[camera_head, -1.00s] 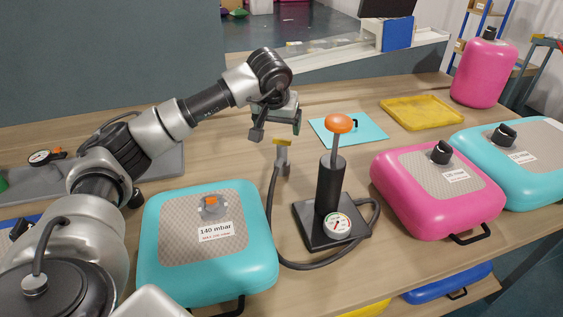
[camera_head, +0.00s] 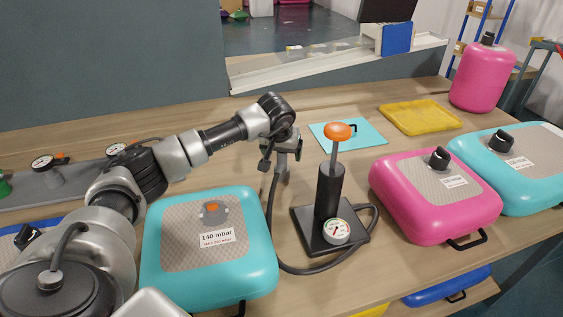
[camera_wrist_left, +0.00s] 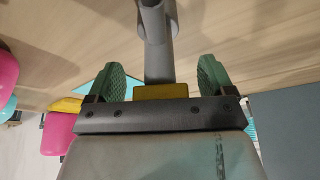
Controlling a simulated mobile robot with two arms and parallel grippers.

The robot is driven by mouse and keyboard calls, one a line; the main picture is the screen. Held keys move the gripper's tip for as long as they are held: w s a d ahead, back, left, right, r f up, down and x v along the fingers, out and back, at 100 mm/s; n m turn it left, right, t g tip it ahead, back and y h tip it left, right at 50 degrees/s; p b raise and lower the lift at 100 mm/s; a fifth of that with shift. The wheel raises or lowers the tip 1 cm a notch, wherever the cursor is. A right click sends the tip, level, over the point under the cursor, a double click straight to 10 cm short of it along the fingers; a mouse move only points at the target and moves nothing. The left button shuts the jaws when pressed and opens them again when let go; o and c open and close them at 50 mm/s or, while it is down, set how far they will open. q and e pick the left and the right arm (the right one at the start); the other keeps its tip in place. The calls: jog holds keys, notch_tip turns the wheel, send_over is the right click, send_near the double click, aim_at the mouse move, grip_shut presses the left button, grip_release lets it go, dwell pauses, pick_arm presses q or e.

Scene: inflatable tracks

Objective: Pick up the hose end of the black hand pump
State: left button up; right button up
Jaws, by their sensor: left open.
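The black hand pump (camera_head: 329,195) stands on its square base with an orange knob on top and a round gauge in front. Its black hose (camera_head: 271,225) loops around the front and rises at the left to the grey hose end (camera_head: 282,171), which is upright. My left gripper (camera_head: 281,155) is open, at the top of the hose end and partly hiding it. In the left wrist view, the green finger pads of the gripper (camera_wrist_left: 163,78) stand on either side of the grey hose end (camera_wrist_left: 156,55) and its yellow piece (camera_wrist_left: 160,91), with gaps on both sides.
A teal cushion (camera_head: 258,262) marked 140 mbar lies left of the pump. A pink cushion (camera_head: 416,210) and another teal one (camera_head: 527,188) lie to the right. A teal sheet (camera_head: 366,136) and a yellow tray (camera_head: 421,119) lie behind. The table behind the gripper is clear.

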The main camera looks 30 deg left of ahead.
pick_arm(q)
jog(key=c, duration=1.1)
